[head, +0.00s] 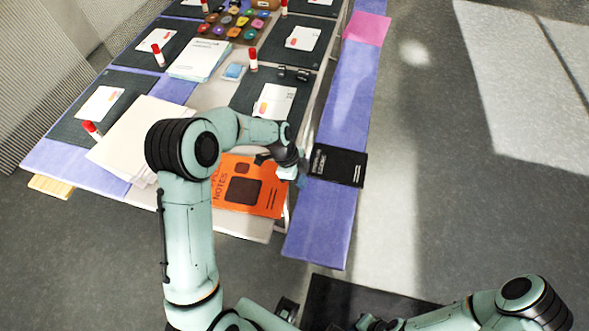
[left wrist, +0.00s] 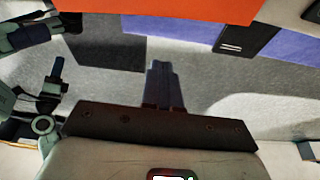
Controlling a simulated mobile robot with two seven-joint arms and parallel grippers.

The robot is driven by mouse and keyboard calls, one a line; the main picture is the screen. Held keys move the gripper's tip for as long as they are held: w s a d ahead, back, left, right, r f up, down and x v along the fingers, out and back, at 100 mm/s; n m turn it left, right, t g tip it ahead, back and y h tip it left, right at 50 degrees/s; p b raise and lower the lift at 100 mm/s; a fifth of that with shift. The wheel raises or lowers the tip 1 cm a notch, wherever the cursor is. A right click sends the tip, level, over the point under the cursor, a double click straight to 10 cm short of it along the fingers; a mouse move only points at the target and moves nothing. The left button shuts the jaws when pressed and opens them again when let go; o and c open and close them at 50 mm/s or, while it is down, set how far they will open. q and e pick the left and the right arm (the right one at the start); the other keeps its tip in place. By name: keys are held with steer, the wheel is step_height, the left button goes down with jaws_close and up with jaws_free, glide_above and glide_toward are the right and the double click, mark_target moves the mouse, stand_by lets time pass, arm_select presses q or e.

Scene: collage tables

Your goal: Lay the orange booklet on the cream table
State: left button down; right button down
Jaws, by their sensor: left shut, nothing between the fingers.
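The orange booklet (head: 262,196) has dark lettering and a dark square on its cover. It lies flat on the near end of the cream table (head: 240,226), close to the table's right edge. My left arm hides part of it. My left gripper (head: 298,172) is beside the booklet's upper right corner, over the gap by the bench, shut and empty. In the left wrist view its closed fingers (left wrist: 164,82) point toward the orange booklet (left wrist: 190,8), with floor showing between. My right gripper (head: 368,323) is low at the bottom edge, its fingers unclear.
A purple bench (head: 322,225) runs along the table's right side with a black booklet (head: 338,165) on it. White paper sheets (head: 130,135), a dark mat (head: 250,95) and red-capped glue sticks (head: 251,60) occupy the table. Floor at right is clear.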

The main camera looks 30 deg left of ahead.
mark_target(285, 185)
arm_select(q)
steer(key=a, duration=0.1)
steer(key=a+f, duration=0.1)
steer(key=a+f+p, duration=0.1)
steer(key=shift+s+f, duration=0.25)
arm_select(e)
steer(key=shift+w+r, duration=0.4)
steer(key=shift+r, duration=0.25)
arm_select(q)
steer(key=shift+a, duration=0.1)
